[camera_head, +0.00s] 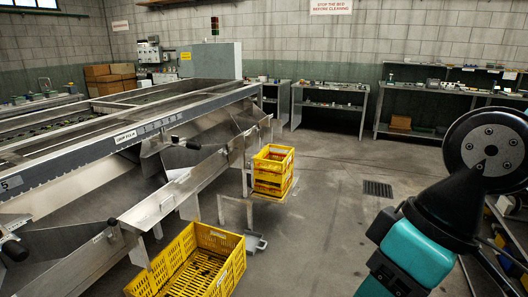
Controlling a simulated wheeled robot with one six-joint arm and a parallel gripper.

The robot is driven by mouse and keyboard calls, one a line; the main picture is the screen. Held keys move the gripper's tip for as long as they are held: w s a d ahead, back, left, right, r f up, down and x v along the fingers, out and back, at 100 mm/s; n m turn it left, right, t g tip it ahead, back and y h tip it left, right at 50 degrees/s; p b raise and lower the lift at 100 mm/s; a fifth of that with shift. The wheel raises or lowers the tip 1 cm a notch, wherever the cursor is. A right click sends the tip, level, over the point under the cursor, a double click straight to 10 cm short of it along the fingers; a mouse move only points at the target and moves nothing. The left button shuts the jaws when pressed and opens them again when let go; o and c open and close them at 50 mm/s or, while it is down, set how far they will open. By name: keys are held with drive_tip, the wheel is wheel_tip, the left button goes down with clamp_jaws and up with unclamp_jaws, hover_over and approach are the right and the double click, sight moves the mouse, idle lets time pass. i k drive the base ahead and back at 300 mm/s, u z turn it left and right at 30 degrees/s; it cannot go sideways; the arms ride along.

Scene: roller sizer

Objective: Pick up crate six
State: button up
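A yellow slatted crate (229,274) stands at the bottom centre, below the chutes of the machine. It looks nearly empty, with a few small dark bits inside, and its lower edge is cut off by the picture. Farther back, yellow crates (269,166) are stacked by the end of another chute, on what looks like a low stand. I cannot read a number on any crate, so I cannot tell which is crate six. My teal and black arm rises at the right. My gripper is out of view.
The roller sizer (125,137) with its metal chutes fills the left, marked 5 near its front. A grey scoop-like pan (256,242) lies beside the near crate. Benches (330,105) line the back wall. The concrete floor in the middle is clear around a drain grate (378,189).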

sight(266, 165)
drive_tip(key=z, duration=0.55)
drive_tip(key=i, duration=3.1)
drive_tip(key=u, duration=1.25)
drive_tip(key=i, duration=0.9)
drive_tip(key=u, duration=0.8)
